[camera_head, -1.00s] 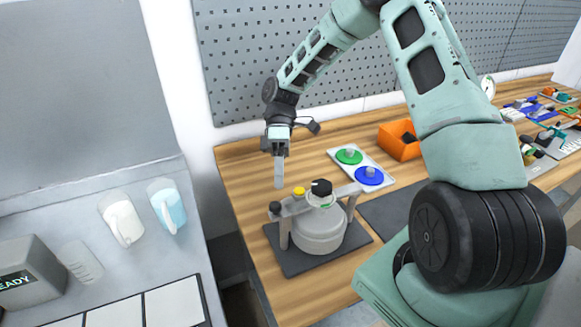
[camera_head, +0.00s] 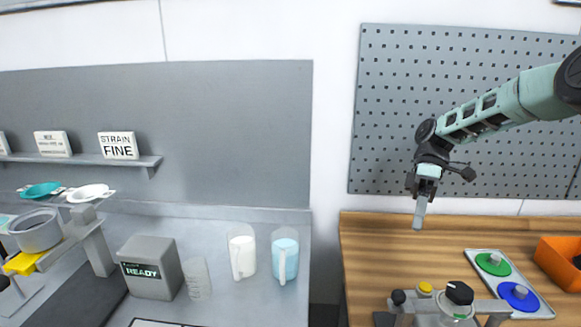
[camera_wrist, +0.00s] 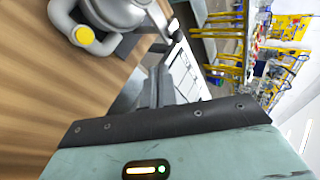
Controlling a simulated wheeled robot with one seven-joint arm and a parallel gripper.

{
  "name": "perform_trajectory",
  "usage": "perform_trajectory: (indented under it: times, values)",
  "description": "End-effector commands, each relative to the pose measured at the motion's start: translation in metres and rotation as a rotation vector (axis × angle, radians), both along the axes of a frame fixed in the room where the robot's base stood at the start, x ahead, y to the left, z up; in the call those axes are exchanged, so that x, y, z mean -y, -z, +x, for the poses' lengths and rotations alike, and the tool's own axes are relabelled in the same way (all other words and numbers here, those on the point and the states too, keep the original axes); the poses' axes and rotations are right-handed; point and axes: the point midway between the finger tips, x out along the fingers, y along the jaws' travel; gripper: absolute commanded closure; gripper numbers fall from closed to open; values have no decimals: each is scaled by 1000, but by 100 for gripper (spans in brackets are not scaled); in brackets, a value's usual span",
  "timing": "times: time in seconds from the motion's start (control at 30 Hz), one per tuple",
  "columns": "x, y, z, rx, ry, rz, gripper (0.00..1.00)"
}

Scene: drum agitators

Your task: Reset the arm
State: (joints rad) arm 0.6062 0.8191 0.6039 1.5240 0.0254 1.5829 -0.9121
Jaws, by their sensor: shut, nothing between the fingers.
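My gripper (camera_head: 420,213) shows in the head view at the end of my green arm, in front of the pegboard. It points down, its fingers are closed together, and it holds nothing. It hangs above the wooden bench (camera_head: 390,258), apart from the drum agitator (camera_head: 440,308), which shows only its top with a black knob and a yellow cap at the bottom edge.
On the bench are a tray (camera_head: 509,279) with green and blue discs and an orange bin (camera_head: 560,262). On the grey counter left of the gap are two jugs (camera_head: 242,255) (camera_head: 285,258), a READY box (camera_head: 150,268) and a strainer stand (camera_head: 95,250). The air before the grey wall is clear.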

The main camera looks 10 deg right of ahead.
Motion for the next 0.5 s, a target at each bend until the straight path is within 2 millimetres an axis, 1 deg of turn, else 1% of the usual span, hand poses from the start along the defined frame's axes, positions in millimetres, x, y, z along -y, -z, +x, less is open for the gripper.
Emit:
perform_trajectory:
  times: [0.03, 0.07, 0.17, 0.2, 0.27, 0.3, 0.37, 0.4, 0.47, 0.5]
  values:
    - [-16, -3, -4, 6, -15, -27, 100]
    - [-27, -4, -7, 10, -22, -50, 100]
    - [-75, -7, -26, 42, -39, -157, 100]
    - [-97, -8, -38, 63, -43, -208, 100]
    - [-127, -9, -59, 103, -40, -284, 100]
    - [-145, -9, -74, 133, -35, -330, 100]
    - [-168, -8, -99, 183, -21, -390, 100]
    - [-181, -7, -116, 221, -9, -424, 100]
    - [-197, -6, -142, 277, 15, -468, 100]
    - [-205, -4, -160, 318, 33, -490, 100]
